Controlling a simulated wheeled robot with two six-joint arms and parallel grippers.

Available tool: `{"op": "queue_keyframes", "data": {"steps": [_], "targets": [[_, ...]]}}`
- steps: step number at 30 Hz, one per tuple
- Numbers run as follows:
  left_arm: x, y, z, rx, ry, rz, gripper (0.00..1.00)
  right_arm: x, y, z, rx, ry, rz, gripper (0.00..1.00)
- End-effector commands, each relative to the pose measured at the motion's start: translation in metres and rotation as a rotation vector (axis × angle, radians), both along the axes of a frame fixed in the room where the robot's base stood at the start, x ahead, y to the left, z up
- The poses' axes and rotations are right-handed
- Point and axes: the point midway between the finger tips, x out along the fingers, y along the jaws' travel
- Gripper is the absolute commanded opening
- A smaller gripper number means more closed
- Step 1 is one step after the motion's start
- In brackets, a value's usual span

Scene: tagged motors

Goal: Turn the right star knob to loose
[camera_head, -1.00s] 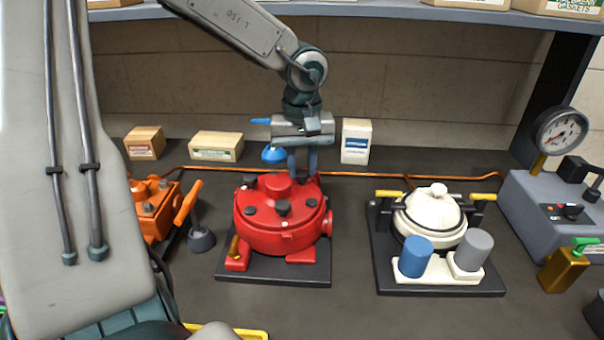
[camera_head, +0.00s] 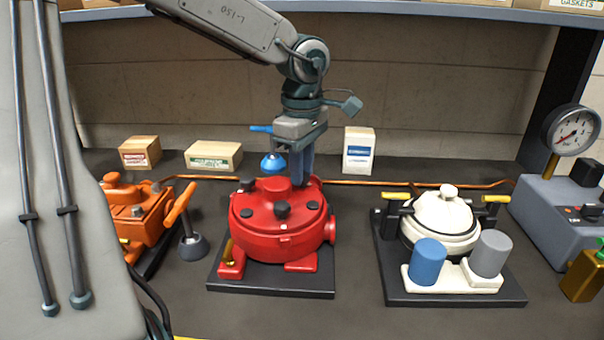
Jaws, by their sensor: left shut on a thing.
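A red round motor housing (camera_head: 262,236) stands on a dark base plate in the middle of the bench. Several black star knobs sit on its top, such as one at the front (camera_head: 283,211), one at the right (camera_head: 313,205) and one at the back left (camera_head: 247,185). My left gripper (camera_head: 303,182) points down at the back right of the housing top. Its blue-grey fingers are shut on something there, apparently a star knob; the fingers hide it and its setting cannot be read. My right gripper is not in view.
An orange motor (camera_head: 135,210) with a lever stands at left, and a white domed unit (camera_head: 440,222) with blue and grey cylinders at right. A gauge (camera_head: 573,130) and small boxes stand further back.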

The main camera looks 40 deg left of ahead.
Motion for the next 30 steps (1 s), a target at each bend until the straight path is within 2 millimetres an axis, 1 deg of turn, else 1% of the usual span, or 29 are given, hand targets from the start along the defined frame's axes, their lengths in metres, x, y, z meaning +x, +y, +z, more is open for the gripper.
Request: {"op": "queue_keyframes", "data": {"steps": [1,6,12,16,30], "targets": [[0.000,-0.001,-0.004,-0.002,0.002,0.044,0.02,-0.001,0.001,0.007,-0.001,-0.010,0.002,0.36],[-0.001,-0.001,-0.004,-0.001,0.004,0.205,0.02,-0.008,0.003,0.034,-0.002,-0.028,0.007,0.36],[-0.001,-0.001,-0.003,-0.003,0.004,0.395,0.02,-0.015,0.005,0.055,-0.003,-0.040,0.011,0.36],[-0.002,-0.001,-0.003,-0.002,0.005,0.518,0.02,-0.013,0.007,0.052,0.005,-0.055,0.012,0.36],[-0.002,-0.002,-0.003,-0.001,0.009,0.963,0.02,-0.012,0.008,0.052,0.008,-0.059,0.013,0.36]]}}
